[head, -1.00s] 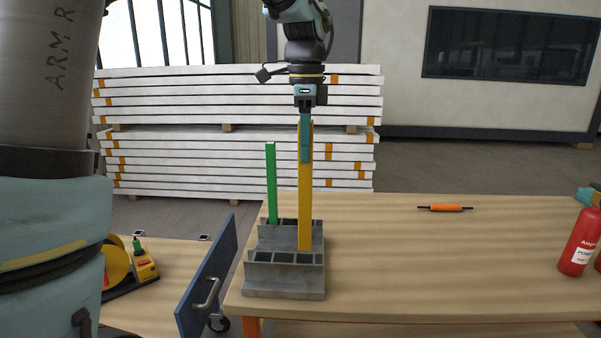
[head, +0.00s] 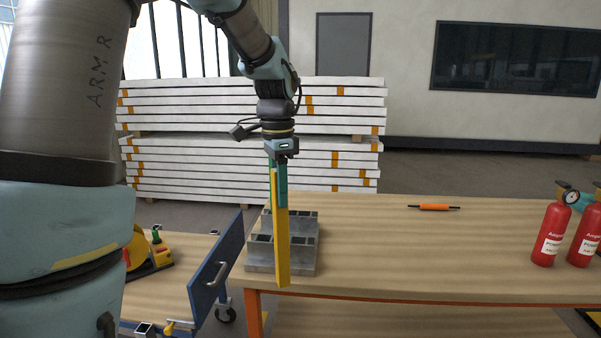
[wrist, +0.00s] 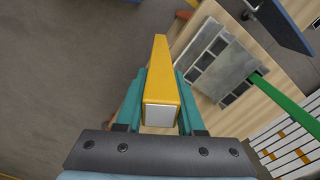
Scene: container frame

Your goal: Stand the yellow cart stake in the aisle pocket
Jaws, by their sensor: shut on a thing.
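My gripper (head: 280,190) is shut on the yellow stake (head: 282,245), which hangs upright below it. In the wrist view the stake (wrist: 158,75) lies between the teal fingers, and the rack (wrist: 222,65) is off to the right. A green stake (wrist: 280,97) stands in the rack. The cart (head: 180,290) is at lower left; small square sockets (head: 143,328) show at its edges. I cannot tell which is the aisle pocket.
A blue panel (head: 216,262) with a handle stands at the cart's right side, close to the table. A yellow-and-red tool (head: 150,254) lies on the cart. Red extinguishers (head: 551,235) and an orange tool (head: 434,207) are on the table (head: 400,255). White stacked panels (head: 250,110) stand behind.

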